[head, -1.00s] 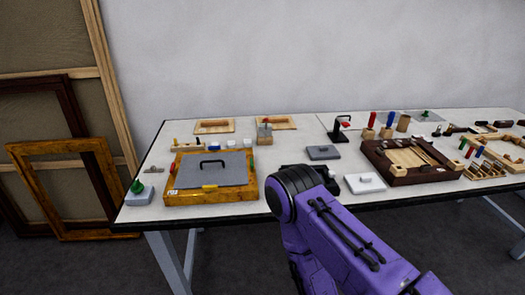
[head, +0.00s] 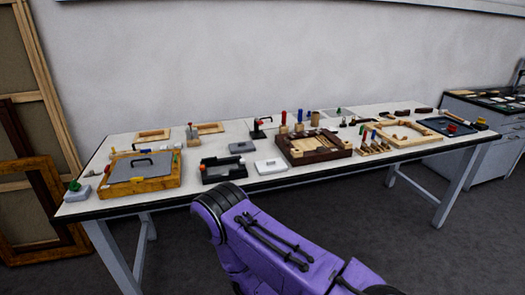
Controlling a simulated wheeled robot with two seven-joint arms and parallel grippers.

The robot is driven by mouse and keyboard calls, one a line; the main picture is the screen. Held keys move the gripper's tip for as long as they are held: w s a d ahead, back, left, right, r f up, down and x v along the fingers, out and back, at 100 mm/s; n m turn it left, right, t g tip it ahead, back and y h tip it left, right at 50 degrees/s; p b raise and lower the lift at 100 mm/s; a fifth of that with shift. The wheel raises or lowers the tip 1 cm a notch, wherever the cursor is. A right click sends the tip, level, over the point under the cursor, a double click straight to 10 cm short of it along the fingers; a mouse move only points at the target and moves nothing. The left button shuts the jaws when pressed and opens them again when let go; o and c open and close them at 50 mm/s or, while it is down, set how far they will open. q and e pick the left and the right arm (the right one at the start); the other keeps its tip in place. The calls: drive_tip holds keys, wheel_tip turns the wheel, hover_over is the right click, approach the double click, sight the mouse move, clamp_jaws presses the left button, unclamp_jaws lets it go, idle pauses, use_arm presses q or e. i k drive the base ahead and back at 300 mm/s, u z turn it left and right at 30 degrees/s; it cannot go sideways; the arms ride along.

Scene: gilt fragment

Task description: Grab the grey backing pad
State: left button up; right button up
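A flat grey pad with a small raised top (head: 242,147) lies on the table in the head view, behind a similar white block (head: 270,166). A larger grey plate (head: 142,167) with a black handle lies on a gilt frame (head: 150,185) at the table's left end. I cannot tell by looks alone which is the backing pad. My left gripper is out of view. Nothing is seen touching either grey piece.
A green-knobbed block (head: 76,191) is at the left corner. Bare table (head: 370,165) shows front right.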

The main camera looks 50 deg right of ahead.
sight(244, 147)
drive_tip(key=k, duration=0.15)
drive_tip(key=z, duration=1.3)
